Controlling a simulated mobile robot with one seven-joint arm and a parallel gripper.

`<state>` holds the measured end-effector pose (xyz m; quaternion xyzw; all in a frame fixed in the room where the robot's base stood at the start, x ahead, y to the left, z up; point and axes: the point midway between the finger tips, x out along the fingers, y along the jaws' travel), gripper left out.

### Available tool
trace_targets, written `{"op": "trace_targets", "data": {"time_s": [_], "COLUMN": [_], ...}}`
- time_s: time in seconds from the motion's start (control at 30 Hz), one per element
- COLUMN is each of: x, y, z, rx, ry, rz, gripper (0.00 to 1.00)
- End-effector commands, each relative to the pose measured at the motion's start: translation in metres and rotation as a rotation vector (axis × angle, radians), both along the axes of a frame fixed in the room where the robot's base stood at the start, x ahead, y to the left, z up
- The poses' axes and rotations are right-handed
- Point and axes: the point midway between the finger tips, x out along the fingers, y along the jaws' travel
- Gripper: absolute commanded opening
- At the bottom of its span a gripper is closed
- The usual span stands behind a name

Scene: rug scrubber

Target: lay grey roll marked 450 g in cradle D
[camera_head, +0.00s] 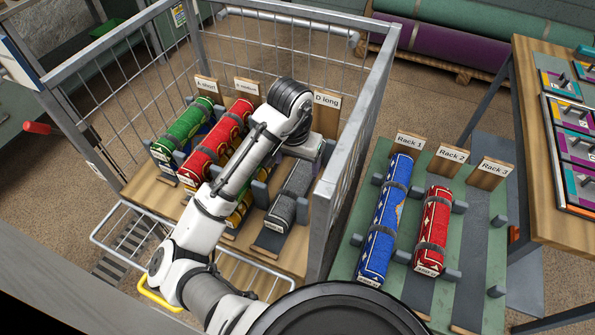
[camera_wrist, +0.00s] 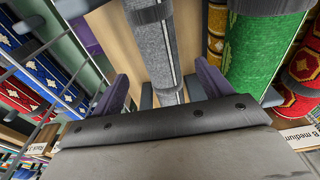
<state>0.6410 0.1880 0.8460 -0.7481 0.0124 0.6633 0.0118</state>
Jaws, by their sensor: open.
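A grey roll (camera_head: 292,196) with dark straps lies lengthwise in cradle D, in line with the "D long" sign (camera_head: 326,103) in the mesh trolley. The arm hides its far end, and I cannot read any weight on it. In the wrist view the grey roll (camera_wrist: 156,40) runs between the two fingers of my gripper (camera_wrist: 163,82). The fingers are apart, with a visible gap on each side of the roll. In the head view my gripper (camera_head: 306,148) is over the far part of cradle D; its fingertips are hidden there.
Green (camera_head: 184,128) and red (camera_head: 218,140) rolls lie in cradles left of D; a yellow one (camera_head: 240,212) is partly behind my arm. Mesh walls (camera_head: 362,130) surround the cradles. Outside right, a green rack holds blue (camera_head: 386,220) and red (camera_head: 433,230) rolls; Rack 3's lane looks empty.

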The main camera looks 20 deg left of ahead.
Motion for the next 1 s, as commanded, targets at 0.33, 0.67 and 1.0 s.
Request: {"op": "trace_targets", "data": {"time_s": [0.33, 0.67, 1.0], "x": [-0.004, -0.004, -0.003], "y": [0.000, -0.001, -0.001], "z": [0.032, 0.033, 0.034], "rx": [0.000, -0.001, -0.003], "ry": [0.000, 0.000, -0.007], "rz": [0.000, 0.000, 0.000], "gripper": [0.78, 0.78, 0.78]}}
